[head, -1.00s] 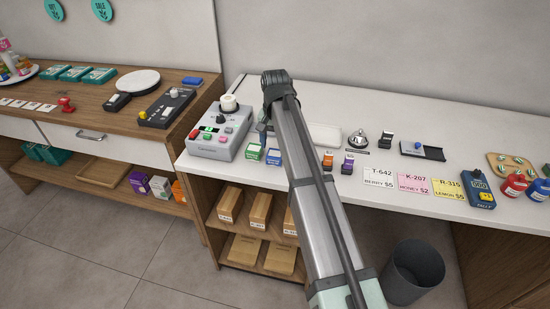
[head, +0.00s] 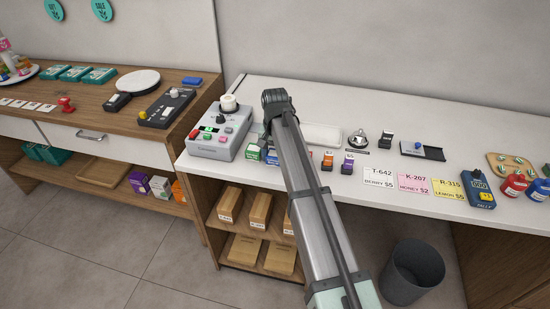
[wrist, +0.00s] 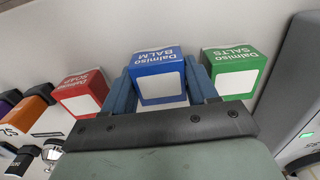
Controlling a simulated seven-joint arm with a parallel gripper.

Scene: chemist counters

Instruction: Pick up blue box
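The blue box (wrist: 160,83), printed "Daimiso BALM" with a white label, stands between the red box (wrist: 80,94) and the green box (wrist: 234,74) in the wrist view. My gripper (wrist: 160,88) is open, with one blue finger on each side of the blue box. Whether the fingers touch its sides is hard to tell. In the head view the blue box (head: 272,158) shows only in part beside my arm, right of the green box (head: 254,153). The fingers are mostly hidden there.
A grey device with buttons (head: 215,148) stands close on the left of the boxes. An orange box (head: 328,161) and a purple box (head: 347,164) stand to the right. A white tray (head: 323,137) and a bell (head: 357,140) lie behind them.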

